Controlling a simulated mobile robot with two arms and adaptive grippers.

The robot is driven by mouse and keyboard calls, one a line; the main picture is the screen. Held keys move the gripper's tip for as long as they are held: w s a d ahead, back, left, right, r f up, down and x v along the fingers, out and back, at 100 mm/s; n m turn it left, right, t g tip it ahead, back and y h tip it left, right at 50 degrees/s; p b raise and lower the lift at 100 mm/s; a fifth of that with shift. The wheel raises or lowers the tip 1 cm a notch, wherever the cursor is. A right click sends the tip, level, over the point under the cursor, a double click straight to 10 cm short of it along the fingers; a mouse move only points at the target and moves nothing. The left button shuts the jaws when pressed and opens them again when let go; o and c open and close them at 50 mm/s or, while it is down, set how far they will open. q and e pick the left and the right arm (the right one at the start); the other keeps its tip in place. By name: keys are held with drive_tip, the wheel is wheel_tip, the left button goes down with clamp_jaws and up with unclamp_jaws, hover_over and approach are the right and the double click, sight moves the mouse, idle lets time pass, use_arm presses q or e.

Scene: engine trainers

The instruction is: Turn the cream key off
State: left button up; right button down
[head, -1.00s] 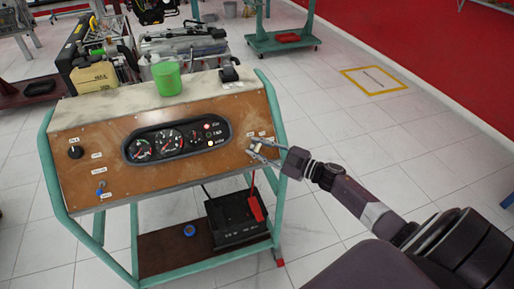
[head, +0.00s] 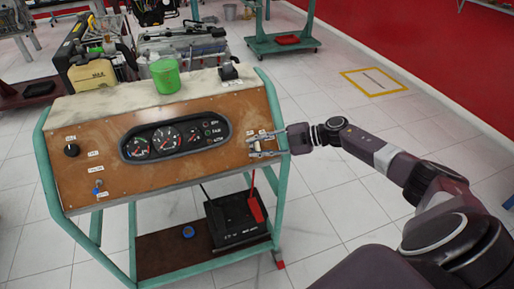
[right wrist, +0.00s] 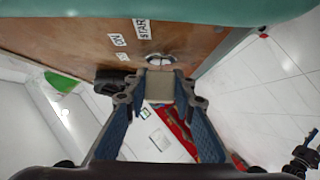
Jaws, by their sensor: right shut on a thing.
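The cream key (right wrist: 160,86) sticks out of a round metal lock (right wrist: 158,59) in the brown panel, in the right wrist view. My right gripper (right wrist: 159,90) is shut on it, with one fingertip on each side. Labels reading ON and START (right wrist: 141,29) are beside the lock. My left gripper is not in view.
A green cup (head: 165,76) stands on top. A battery (head: 237,222) with a red clamp sits below.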

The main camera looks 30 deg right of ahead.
drive_tip(key=shift+n+g, duration=0.3)
drive_tip(key=c, duration=1.6)
unclamp_jaws()
drive_tip(key=v, duration=1.2)
drive_tip(key=shift+s+f, duration=0.1)
